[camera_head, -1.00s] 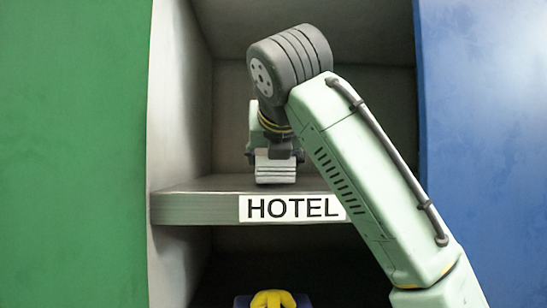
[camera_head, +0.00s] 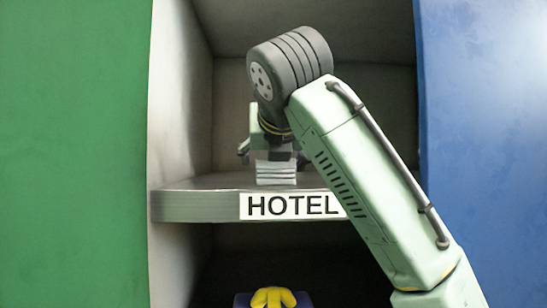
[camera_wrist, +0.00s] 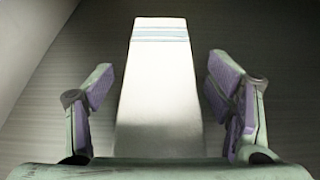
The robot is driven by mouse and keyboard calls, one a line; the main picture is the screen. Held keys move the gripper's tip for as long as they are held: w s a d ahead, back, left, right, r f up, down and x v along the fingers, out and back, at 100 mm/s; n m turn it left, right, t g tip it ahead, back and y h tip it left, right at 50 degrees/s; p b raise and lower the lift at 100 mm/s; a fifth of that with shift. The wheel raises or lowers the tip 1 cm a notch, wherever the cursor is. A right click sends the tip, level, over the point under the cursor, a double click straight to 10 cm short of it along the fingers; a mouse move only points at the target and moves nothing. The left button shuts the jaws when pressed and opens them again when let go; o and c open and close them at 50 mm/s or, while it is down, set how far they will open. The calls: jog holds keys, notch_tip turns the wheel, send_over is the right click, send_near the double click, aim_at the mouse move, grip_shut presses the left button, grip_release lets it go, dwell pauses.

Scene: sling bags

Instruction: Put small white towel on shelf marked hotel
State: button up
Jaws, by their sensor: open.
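The small white towel (camera_head: 276,174) is a folded stack lying on the grey shelf (camera_head: 190,206) marked HOTEL (camera_head: 290,206). In the wrist view the towel (camera_wrist: 160,95) is long and white with blue-grey stripes near its far end. My gripper (camera_wrist: 160,85) is open, with one purple-padded finger on each side of the towel and a gap visible on both sides. In the head view my gripper (camera_head: 273,155) is at the towel, partly hidden by my own arm.
A yellow object (camera_head: 273,298) on a dark blue one shows in the compartment below. A green panel (camera_head: 75,150) stands on the left and a blue panel (camera_head: 485,130) on the right. The shelf's left side is bare.

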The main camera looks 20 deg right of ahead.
jog(key=shift+r, duration=0.2)
jog(key=b+v, duration=0.2)
jog(key=v, duration=1)
